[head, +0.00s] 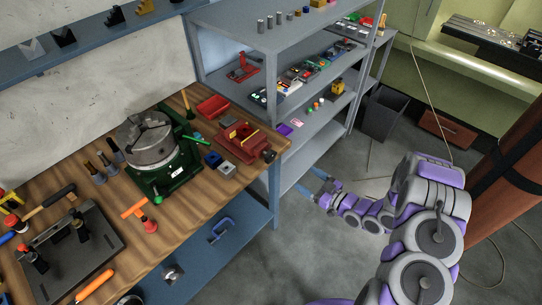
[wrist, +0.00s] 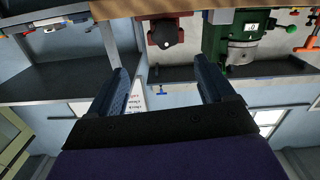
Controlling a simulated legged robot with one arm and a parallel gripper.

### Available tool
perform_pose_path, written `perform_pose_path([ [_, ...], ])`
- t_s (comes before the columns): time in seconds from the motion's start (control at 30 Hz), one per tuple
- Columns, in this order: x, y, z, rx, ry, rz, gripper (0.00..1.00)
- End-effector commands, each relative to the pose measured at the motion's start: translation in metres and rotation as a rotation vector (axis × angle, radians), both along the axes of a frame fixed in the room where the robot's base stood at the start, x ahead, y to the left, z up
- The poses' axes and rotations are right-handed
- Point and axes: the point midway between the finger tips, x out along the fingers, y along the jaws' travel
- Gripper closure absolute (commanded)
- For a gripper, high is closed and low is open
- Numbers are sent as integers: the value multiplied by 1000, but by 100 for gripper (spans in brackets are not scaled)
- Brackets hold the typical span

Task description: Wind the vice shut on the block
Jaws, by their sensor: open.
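A red vice (head: 232,147) sits near the right end of the wooden bench, with a dark round knob (head: 268,155) at its front end. My gripper (head: 314,184) is open and empty, in the air to the right of the bench. Its two fingers frame clear space in the wrist view (wrist: 161,68).
A green rotary table (head: 150,150) stands left of the vice. A grey shelf unit (head: 285,50) stands behind. A dark bin (head: 382,113) is at the right; floor between is clear.

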Motion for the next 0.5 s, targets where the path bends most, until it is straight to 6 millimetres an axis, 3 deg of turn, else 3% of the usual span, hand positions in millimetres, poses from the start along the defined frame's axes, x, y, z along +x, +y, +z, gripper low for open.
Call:
perform_pose_path([
  [0.2,-4,9,1,56,-17,14,18],
  [0.5,19,38,2,54,-20,15,18],
])
